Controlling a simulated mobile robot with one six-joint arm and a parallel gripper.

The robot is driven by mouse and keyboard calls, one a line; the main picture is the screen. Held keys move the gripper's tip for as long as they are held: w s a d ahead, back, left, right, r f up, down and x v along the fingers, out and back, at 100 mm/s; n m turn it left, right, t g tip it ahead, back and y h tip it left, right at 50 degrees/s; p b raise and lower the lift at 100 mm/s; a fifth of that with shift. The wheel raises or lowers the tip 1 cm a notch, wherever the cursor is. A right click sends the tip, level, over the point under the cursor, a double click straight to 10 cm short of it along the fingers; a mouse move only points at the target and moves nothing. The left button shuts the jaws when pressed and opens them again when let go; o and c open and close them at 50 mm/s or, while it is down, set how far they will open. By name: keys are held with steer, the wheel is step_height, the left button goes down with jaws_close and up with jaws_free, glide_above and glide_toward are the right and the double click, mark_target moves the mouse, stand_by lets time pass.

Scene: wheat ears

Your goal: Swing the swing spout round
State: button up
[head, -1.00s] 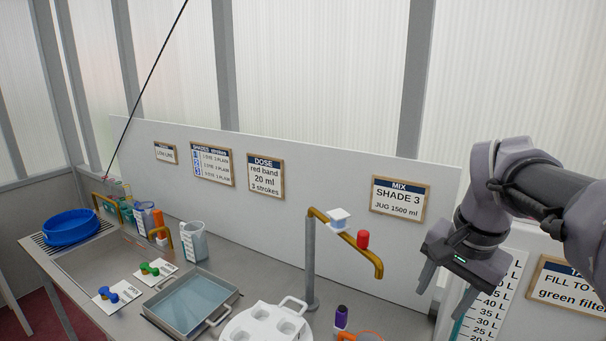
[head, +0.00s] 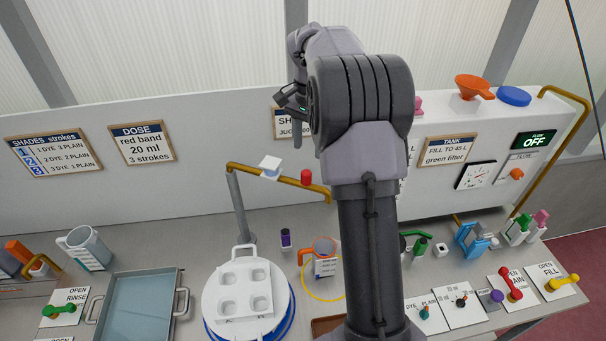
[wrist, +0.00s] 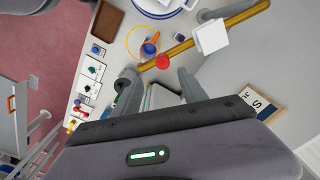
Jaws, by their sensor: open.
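The swing spout (head: 290,181) is a brass pipe on a grey upright post (head: 240,208), pointing right in the head view. It carries a white square plate (head: 270,167) and a red knob (head: 306,177). In the wrist view the spout (wrist: 233,20) runs diagonally, with the white plate (wrist: 211,36) and red knob (wrist: 163,61) on it. My gripper (wrist: 158,76) is open and empty; the red knob appears just beyond its fingertips, between them. In the head view my gripper (head: 297,138) is above and behind the spout, partly hidden by my arm.
A metal tray (head: 138,310) lies left. Several coloured valves, including a red one (head: 513,284), line the right. The back panel stands close behind the spout.

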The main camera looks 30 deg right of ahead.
mark_target(306, 173)
steer(key=f, duration=1)
steer(key=shift+w+a+f+p, duration=0.15)
steer(key=shift+a+f+p, duration=0.05)
steer(key=shift+f+p, duration=0.1)
steer(key=shift+w+a+f, duration=0.1)
steer(key=shift+a+f, duration=0.05)
steer(key=shift+f, duration=0.2)
jaws_close()
stand_by(0.4)
